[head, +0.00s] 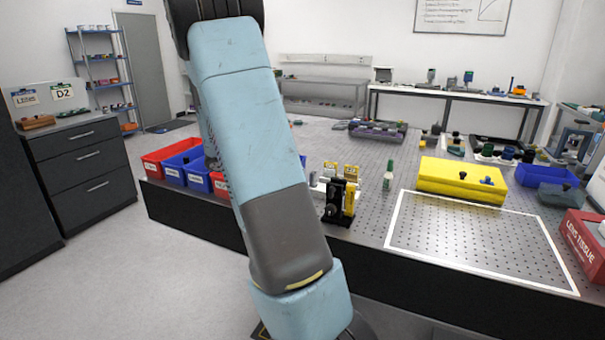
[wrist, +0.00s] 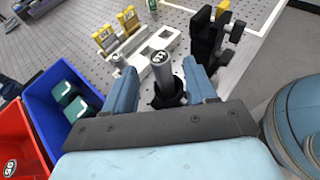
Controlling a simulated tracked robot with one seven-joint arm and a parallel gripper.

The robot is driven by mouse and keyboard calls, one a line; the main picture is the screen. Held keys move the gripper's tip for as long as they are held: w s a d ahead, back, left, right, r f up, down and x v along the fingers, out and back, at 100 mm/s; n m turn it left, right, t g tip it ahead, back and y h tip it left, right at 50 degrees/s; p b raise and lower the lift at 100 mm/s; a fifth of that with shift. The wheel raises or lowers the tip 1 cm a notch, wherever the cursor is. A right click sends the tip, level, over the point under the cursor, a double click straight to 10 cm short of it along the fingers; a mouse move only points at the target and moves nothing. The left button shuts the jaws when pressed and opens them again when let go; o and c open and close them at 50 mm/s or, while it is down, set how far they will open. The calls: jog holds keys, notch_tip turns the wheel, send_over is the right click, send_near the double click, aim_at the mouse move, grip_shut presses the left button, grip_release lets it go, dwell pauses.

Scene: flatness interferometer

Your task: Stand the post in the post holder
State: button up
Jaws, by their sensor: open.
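In the wrist view a grey cylindrical post (wrist: 164,72) with a round numbered label on top stands near upright. Its lower end is in a black collar (wrist: 166,96), which looks like the post holder; how deep it sits cannot be seen. My gripper (wrist: 158,66) is open, with one blue finger on each side of the post. A gap shows on the left; whether the right finger touches it I cannot tell. In the head view my arm hides the post, the collar and my gripper.
A black mount (wrist: 208,45) stands close right of my gripper; it also shows in the head view (head: 335,203). A white fixture (wrist: 140,45) lies just beyond. Blue (wrist: 38,112) and red (wrist: 14,132) bins are at left. A white-outlined bench area (head: 480,235) is clear.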

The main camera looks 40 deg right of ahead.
jog(key=v, duration=0.6)
jog(key=s+a+r+m+t+y, duration=0.3)
jog(key=s+a+m+y, duration=0.1)
jog(key=s+a, duration=0.3)
jog(key=s+a+r+m+t+y, duration=0.3)
jog(key=s+a, duration=0.4)
jog(key=a, duration=0.3)
jog(key=s+a+r+m+t+y, duration=0.3)
jog(key=s+a+m+t+y, duration=0.1)
jog(key=s+a, duration=0.4)
jog(key=m+y, duration=0.1)
jog(key=m, duration=0.1)
jog(key=shift+a+r+m+t, duration=0.2)
jog(key=shift+r+m+t, duration=0.1)
jog(key=shift+t, duration=0.1)
jog(key=shift+s, duration=0.1)
jog(key=shift+s, duration=0.15)
jog(key=shift+c, duration=0.2)
dwell(0.4)
